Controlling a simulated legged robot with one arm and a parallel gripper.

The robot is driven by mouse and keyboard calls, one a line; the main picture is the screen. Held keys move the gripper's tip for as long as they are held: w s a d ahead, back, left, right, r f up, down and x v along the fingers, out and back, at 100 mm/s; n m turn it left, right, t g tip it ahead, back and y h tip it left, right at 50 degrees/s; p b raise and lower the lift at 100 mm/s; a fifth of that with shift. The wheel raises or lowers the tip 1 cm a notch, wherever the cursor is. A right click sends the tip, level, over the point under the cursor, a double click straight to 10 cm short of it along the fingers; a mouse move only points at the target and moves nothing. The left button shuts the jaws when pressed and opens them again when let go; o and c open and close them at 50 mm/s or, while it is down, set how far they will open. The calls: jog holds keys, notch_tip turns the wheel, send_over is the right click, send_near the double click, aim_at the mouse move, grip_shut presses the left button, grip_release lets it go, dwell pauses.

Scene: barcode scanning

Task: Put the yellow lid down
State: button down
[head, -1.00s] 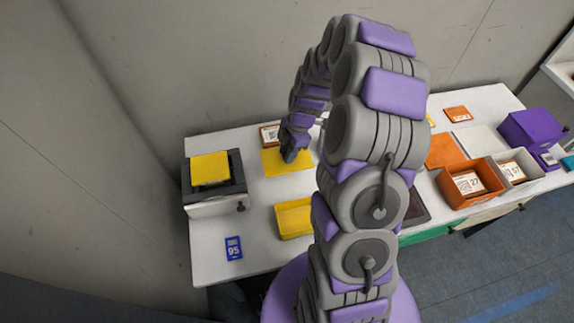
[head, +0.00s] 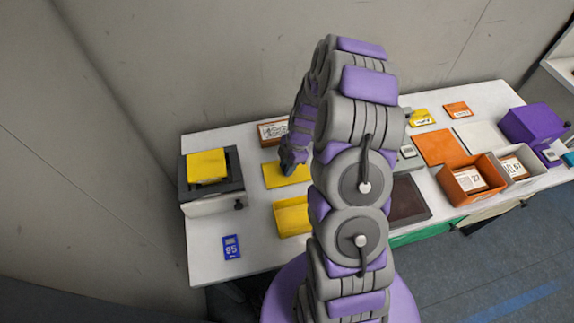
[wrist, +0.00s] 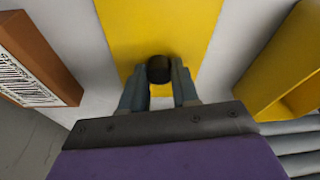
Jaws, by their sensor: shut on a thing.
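The yellow lid (head: 284,175) is a flat yellow panel over the white table, behind the open yellow box (head: 293,216). My gripper (head: 288,168) is at the lid. In the wrist view the lid (wrist: 160,30) fills the top middle, and my gripper (wrist: 160,75) is shut on its round black knob (wrist: 159,69). The yellow box (wrist: 285,70) shows at the right there. I cannot tell whether the lid touches the table.
A brown box with a barcode (head: 272,132) stands behind the lid; it also shows in the wrist view (wrist: 40,60). A grey device (head: 210,190) with a yellow block (head: 207,166) stands at the left. A blue tag 95 (head: 232,247) lies in front. Orange box (head: 470,182) stands right.

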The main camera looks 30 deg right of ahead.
jog(key=shift+f, duration=0.15)
jog(key=c, duration=0.8)
grip_release()
jog(key=shift+d, duration=0.15)
jog(key=shift+c, duration=0.2)
